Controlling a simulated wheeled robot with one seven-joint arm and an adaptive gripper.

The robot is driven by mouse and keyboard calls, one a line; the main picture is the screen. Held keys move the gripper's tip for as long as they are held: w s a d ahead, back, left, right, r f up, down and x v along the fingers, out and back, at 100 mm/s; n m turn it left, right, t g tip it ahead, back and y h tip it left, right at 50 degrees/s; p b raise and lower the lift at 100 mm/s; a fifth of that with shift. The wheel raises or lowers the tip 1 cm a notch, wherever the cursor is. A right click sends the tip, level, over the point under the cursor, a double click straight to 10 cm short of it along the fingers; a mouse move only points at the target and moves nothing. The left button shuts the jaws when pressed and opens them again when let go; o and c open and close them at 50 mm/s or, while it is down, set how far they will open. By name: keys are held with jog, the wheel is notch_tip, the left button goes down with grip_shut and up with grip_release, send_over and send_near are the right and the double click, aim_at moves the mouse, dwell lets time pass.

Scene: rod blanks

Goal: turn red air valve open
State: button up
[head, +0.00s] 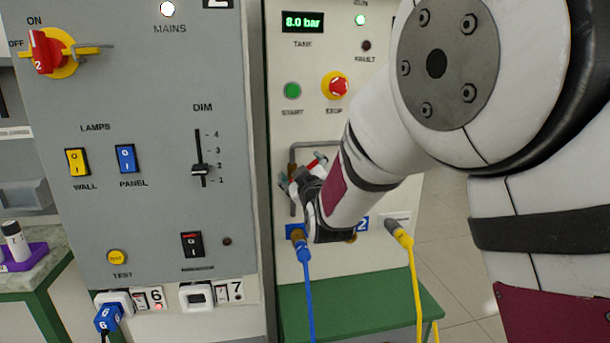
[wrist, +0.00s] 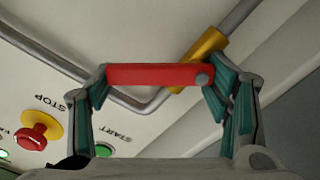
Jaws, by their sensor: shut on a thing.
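The red air valve's handle (wrist: 150,75) is a flat red bar in the wrist view, with a grey pivot at its right end. Its brass-yellow body (wrist: 205,57) sits on a grey pipe, and the bar lies at a slant to that pipe. My gripper (wrist: 155,80) has its teal-padded fingers at the two ends of the bar and is shut on it. In the head view my gripper (head: 305,180) is at the compressor panel, and a bit of the red handle (head: 317,159) shows beside it. My wrist and fingers hide most of the valve there.
The stop button (head: 336,87) and green start button (head: 292,91) are just above the valve. A blue hose (head: 308,285) and a yellow hose (head: 416,275) hang from ports below. The grey mains panel (head: 150,230) stands close on the left. A green bench (head: 350,300) is underneath.

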aim_at(287, 163)
jog(key=n+p, duration=0.1)
jog(key=n, duration=0.1)
jog(key=a+n+p, duration=0.1)
jog(key=r+n, duration=0.1)
jog(key=n, duration=0.1)
jog(key=shift+s+a+n+p, duration=0.25)
jog(key=shift+a+n+p, duration=0.05)
jog(key=shift+a+p, duration=0.1)
jog(key=n+p, duration=0.2)
jog(key=n, duration=0.1)
jog(key=shift+s+a, duration=0.1)
jog(key=shift+a, duration=0.25)
jog(key=shift+a+f+n+p, duration=0.1)
jog(key=shift+a+n+p, duration=0.15)
jog(key=shift+n+p, duration=0.55)
jog(key=shift+n, duration=0.3)
jog(key=o, duration=1.7)
jog(key=shift+f, duration=0.1)
jog(key=shift+s, duration=0.1)
jog(key=v, duration=1.2)
